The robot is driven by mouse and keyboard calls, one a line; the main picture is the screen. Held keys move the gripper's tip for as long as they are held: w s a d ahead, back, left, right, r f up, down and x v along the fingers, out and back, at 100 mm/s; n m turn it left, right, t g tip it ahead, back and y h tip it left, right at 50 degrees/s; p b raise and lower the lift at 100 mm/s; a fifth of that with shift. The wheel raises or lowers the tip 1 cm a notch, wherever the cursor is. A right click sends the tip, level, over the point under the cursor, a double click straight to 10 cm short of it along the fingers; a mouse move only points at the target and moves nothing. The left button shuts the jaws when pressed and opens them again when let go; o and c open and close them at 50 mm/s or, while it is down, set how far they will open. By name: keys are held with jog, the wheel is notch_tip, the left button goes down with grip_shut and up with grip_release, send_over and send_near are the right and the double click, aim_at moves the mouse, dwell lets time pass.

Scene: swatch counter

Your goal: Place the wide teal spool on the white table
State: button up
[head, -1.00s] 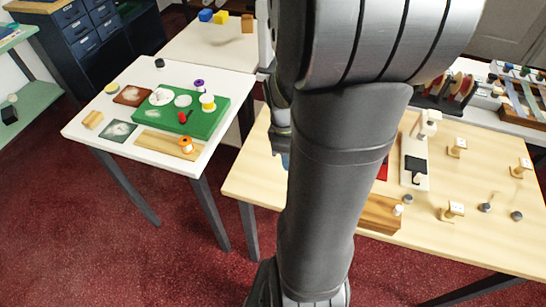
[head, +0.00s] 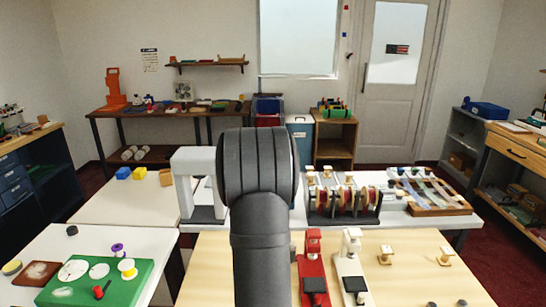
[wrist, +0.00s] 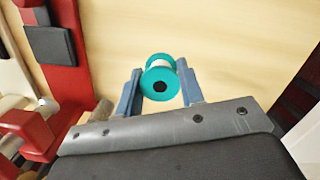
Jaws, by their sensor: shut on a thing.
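The wide teal spool (wrist: 160,80) has teal flanges, a pale middle and a dark centre hole. In the wrist view it sits between the two blue fingers of my gripper (wrist: 161,84), which is shut on it. Pale wood shows behind the spool; I cannot tell whether it touches that surface. In the head view my arm hides the gripper and spool. The white table (head: 38,243) is at the lower left of the head view, partly cut off by the frame.
A green board (head: 127,288) holding discs and small spools covers part of the white table. A red device (head: 313,265) and a white device (head: 351,265) stand on the pale wood table (head: 210,270). A rack of red reels (head: 343,203) stands behind.

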jog(key=w+d+f+m, duration=0.2)
jog(key=w+m, duration=0.1)
jog(key=w+d+f+m, duration=0.1)
jog(key=d, duration=0.1)
jog(key=shift+w, duration=0.35)
jog(key=s+d+r+n, duration=0.1)
jog(key=s+d+r, duration=0.3)
jog(key=s+d, duration=0.3)
jog(key=s+d+r+n, duration=0.1)
jog(key=s+d+r, duration=0.3)
jog(key=s, duration=0.5)
jog(key=w+a+f, duration=0.2)
jog(key=a, duration=0.1)
jog(key=w+a+f, duration=0.2)
jog(key=a, duration=0.1)
jog(key=w+a+f, duration=0.2)
jog(key=a, duration=0.1)
jog(key=shift+w+f, duration=0.25)
jog(key=shift+w, duration=0.1)
jog(key=shift+f, duration=2)
jog(key=shift+f, duration=0.2)
jog(key=o, duration=1)
jog(key=shift+c, duration=0.2)
jog(key=shift+r, duration=0.1)
